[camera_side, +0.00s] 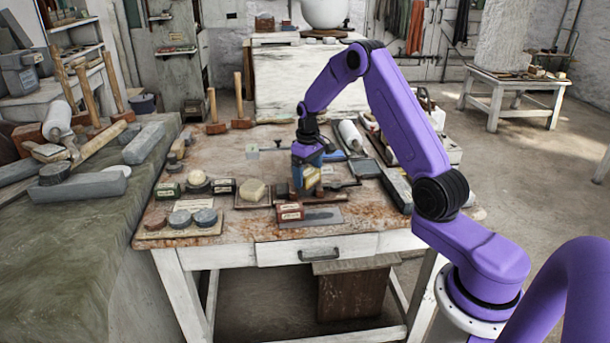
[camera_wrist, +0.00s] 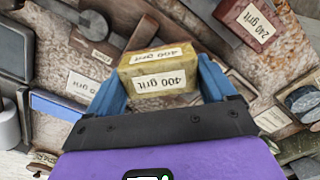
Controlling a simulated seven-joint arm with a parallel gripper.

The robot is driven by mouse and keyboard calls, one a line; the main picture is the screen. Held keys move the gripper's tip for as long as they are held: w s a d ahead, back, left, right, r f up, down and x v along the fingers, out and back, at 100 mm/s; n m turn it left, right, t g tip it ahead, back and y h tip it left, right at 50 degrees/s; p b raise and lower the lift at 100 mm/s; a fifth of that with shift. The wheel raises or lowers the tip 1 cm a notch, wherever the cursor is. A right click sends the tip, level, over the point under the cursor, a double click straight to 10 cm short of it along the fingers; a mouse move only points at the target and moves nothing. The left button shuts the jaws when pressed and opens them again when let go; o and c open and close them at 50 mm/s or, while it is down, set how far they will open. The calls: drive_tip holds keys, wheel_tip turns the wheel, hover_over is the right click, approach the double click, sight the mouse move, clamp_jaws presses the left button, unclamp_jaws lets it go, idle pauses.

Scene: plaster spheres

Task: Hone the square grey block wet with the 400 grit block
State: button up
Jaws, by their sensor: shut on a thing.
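The 400 grit block (camera_wrist: 158,80) is yellowish, with its label readable in the wrist view. My gripper (camera_wrist: 160,88) is shut on it, a blue finger at each side. In the side view my gripper (camera_side: 307,168) is low over the worktable, with the yellowish block (camera_side: 312,180) partly hidden at its tip. I cannot tell if the block touches anything below. No square grey block can be told for certain; a flat grey plate (camera_side: 324,217) lies near the table's front, and long grey blocks (camera_side: 145,143) lie on the left bench.
A red 240 grit block (camera_wrist: 248,20) lies beyond the held block; red blocks (camera_side: 290,212) show at the table front. Round pucks (camera_side: 180,218) rest on a board. Bare tabletop (camera_side: 235,228) shows near the drawer.

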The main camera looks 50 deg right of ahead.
drive_tip(key=shift+d, duration=1.4)
drive_tip(key=shift+a, duration=2.3)
drive_tip(key=shift+d+r, duration=0.35)
drive_tip(key=shift+d, duration=0.25)
drive_tip(key=shift+d+r, duration=0.35)
drive_tip(key=shift+d, duration=0.25)
drive_tip(key=shift+w+a+f, duration=0.1)
drive_tip(key=shift+w, duration=1.6)
drive_tip(key=shift+f, duration=0.6)
